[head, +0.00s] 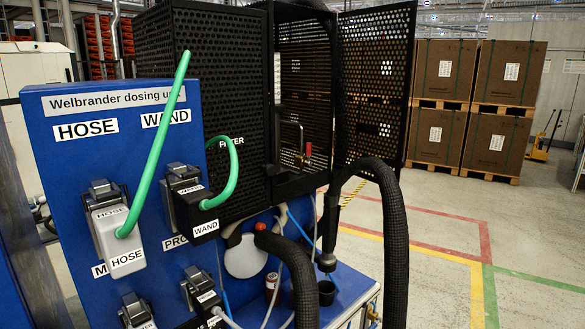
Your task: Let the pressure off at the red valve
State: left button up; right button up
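A small red lever-like part (308,149) shows inside the black mesh cage (210,60), beside a thin brass-coloured pipe (300,135). It looks like the red valve, but it is too small to tell its position. The cage's mesh door (378,85) stands open to the right. A red cap (260,226) sits lower, by a white round part (245,257) under the cage. Neither of my grippers is in the head view.
A blue dosing panel (75,200) with grey and black connectors and green hoses (160,140) stands at left. A thick black hose (393,240) arches in front. A red can (271,283) stands beside a black cup. The floor (440,220) at right is clear before stacked boxes (440,75).

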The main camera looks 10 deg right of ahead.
aim_at(308, 144)
jog(key=l+z, duration=0.35)
jog(key=i+l+z, duration=0.2)
jog(key=l+z, duration=0.15)
jog(key=i+l+z, duration=0.35)
jog(key=l, duration=0.2)
jog(key=i+l+z, duration=0.75)
jog(key=i, duration=0.3)
jog(key=i+u, duration=0.75)
jog(key=i+l+u, duration=0.2)
jog(key=u, duration=0.15)
jog(key=i+u, duration=0.15)
jog(key=u, duration=0.35)
jog(key=i+u, duration=0.15)
jog(key=u, duration=0.3)
jog(key=i+l+u, duration=0.1)
jog(key=u, duration=0.4)
jog(key=i+l+u, duration=0.15)
jog(key=u, duration=0.35)
